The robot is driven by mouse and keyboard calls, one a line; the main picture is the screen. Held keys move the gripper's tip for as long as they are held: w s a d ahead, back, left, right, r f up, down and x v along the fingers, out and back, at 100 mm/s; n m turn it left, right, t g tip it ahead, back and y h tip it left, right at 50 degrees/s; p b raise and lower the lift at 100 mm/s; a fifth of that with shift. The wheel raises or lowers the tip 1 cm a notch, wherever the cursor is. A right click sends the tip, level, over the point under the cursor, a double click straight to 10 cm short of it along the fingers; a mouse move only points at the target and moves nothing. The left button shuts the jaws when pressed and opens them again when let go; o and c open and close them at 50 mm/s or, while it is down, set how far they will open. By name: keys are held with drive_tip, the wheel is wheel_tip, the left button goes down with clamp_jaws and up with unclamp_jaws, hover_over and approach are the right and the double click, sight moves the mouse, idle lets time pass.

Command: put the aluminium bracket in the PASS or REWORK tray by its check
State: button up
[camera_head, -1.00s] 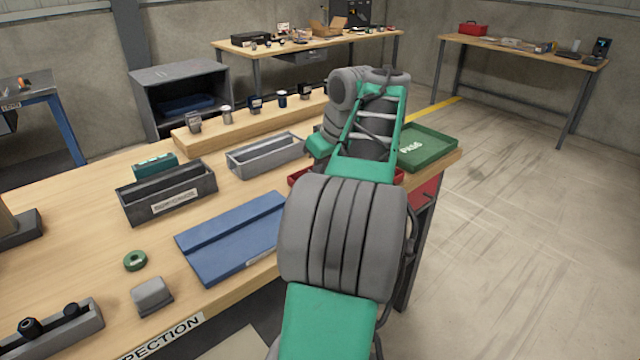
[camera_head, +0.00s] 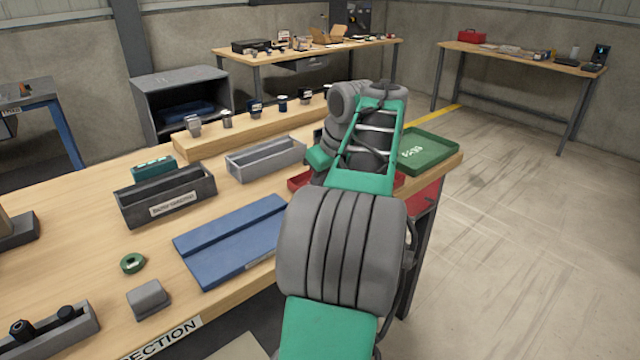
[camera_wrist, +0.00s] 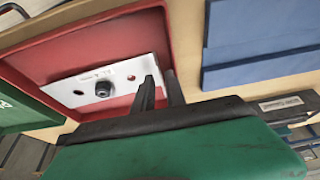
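The aluminium bracket (camera_wrist: 110,82) is a pale plate with a dark round knob and small holes. In the wrist view it lies in the red tray (camera_wrist: 60,44). My gripper (camera_wrist: 160,76) is at the bracket's right end, its two dark fingers apart with a narrow gap. The bracket's end is close to the left finger; any contact is unclear. In the head view my arm hides the bracket, the fingers and most of the red tray (camera_head: 298,181). The green PASS tray (camera_head: 432,152) is behind it, empty where visible.
A blue fixture plate (camera_head: 232,240) lies left of my arm. A dark labelled bin (camera_head: 166,207), a grey bin (camera_head: 264,160), a green ring (camera_head: 132,263) and a grey block (camera_head: 148,299) stand on the bench. The bench's right edge is close to the trays.

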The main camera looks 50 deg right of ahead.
drive_tip(key=shift+o, duration=0.7)
drive_tip(key=shift+r, duration=0.1)
drive_tip(key=shift+r, duration=0.2)
drive_tip(key=p+v, duration=0.8)
drive_tip(key=v, duration=0.4)
drive_tip(key=shift+r, duration=0.3)
